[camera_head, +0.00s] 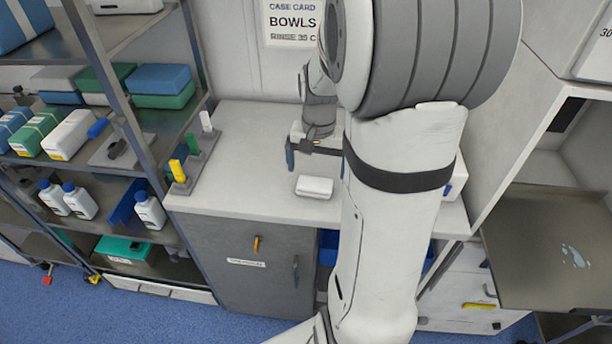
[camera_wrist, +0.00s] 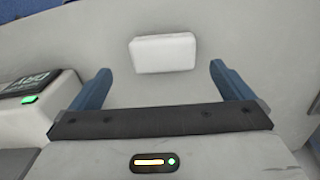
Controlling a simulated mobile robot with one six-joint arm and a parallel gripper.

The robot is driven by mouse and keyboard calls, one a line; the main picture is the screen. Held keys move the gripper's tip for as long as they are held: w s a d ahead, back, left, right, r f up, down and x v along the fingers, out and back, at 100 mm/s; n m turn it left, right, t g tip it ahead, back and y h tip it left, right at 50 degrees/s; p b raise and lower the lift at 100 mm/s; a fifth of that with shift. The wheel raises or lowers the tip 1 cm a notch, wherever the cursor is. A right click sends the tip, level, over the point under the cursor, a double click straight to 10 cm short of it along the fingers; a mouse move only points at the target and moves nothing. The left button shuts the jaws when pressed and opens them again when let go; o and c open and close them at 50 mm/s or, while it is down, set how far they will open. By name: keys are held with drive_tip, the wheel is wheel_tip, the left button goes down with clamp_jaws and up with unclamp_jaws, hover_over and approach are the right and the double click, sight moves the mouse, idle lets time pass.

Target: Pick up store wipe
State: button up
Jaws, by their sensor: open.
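The store wipe looks like a small white folded block (camera_head: 314,187) lying on the light grey counter in the head view. In the wrist view the wipe (camera_wrist: 164,53) lies ahead of the fingers, about midway between them. My gripper (camera_head: 312,156) hangs over the counter, a little behind and above the wipe in the head view. In the wrist view its two blue fingers (camera_wrist: 158,80) are spread apart with nothing between them. The gripper does not touch the wipe. My arm hides part of the counter to the right.
A white device with a green light (camera_wrist: 40,96) stands at the left in the wrist view. A grey rack with yellow, green and white pieces (camera_head: 191,160) stands on the counter's left. Shelves with bottles and boxes (camera_head: 75,199) stand further left. The counter around the wipe is clear.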

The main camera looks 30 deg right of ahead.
sight(314, 182)
drive_tip(key=f, duration=0.6)
drive_tip(key=shift+w+a+f, duration=0.1)
drive_tip(key=shift+w+f, duration=0.05)
drive_tip(key=shift+w, duration=0.2)
drive_tip(key=c, duration=0.9)
wheel_tip(314, 182, up, 10)
drive_tip(key=shift+r, duration=0.1)
